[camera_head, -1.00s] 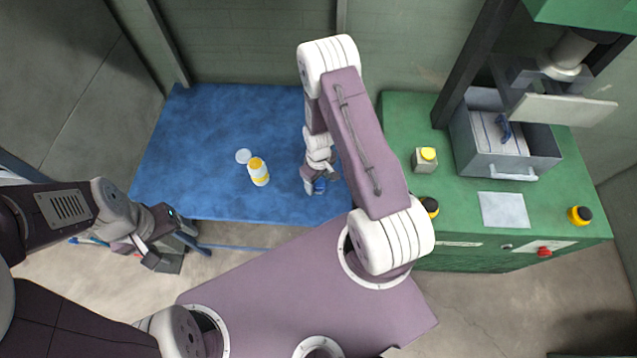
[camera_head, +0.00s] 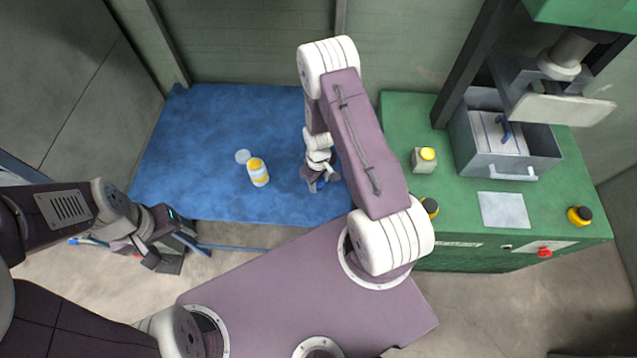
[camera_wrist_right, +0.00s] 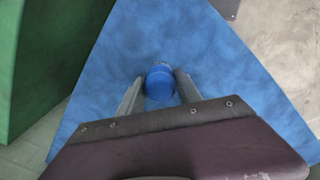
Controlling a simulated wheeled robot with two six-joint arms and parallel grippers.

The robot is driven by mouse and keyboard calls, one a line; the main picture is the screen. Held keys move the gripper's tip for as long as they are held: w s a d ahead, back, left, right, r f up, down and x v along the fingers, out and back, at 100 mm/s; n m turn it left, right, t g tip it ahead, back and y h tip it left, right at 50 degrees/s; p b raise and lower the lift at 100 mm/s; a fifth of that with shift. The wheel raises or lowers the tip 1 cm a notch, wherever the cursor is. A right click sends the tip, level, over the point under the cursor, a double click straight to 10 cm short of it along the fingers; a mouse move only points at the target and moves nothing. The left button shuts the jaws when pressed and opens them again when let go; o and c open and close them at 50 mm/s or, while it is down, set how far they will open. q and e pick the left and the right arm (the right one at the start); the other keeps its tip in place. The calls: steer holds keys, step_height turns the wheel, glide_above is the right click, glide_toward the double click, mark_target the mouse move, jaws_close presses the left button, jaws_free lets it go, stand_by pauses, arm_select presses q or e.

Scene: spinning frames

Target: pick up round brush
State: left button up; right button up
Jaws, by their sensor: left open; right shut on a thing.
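The round brush (camera_wrist_right: 160,82) shows in the right wrist view as a blue rounded piece between the two fingers. My right gripper (camera_wrist_right: 159,88) is shut on it, over the blue table. In the head view my right gripper (camera_head: 319,184) is near the right front part of the table, and only a bit of blue shows by its fingers. The brush's bristles cannot be made out. My left gripper (camera_head: 176,250) is open and empty, in front of the table's left front edge.
A green bench (camera_head: 460,205) with a grey box (camera_head: 512,168) and a press stands to the right. The table's left part is clear.

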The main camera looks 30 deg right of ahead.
step_height(320, 180, up, 3)
steer(key=shift+s+r+b, duration=0.1)
steer(key=shift+s+b, duration=0.05)
steer(key=shift+b, duration=0.2)
steer(key=s+r+p, duration=0.6)
steer(key=s+p, duration=0.2)
steer(key=s, duration=0.3)
steer(key=shift+s+a+r+p, duration=0.2)
steer(key=shift+a+r+p, duration=0.1)
steer(key=shift+r, duration=0.05)
steer(key=o, duration=0.4)
steer(key=shift+c, duration=1.2)
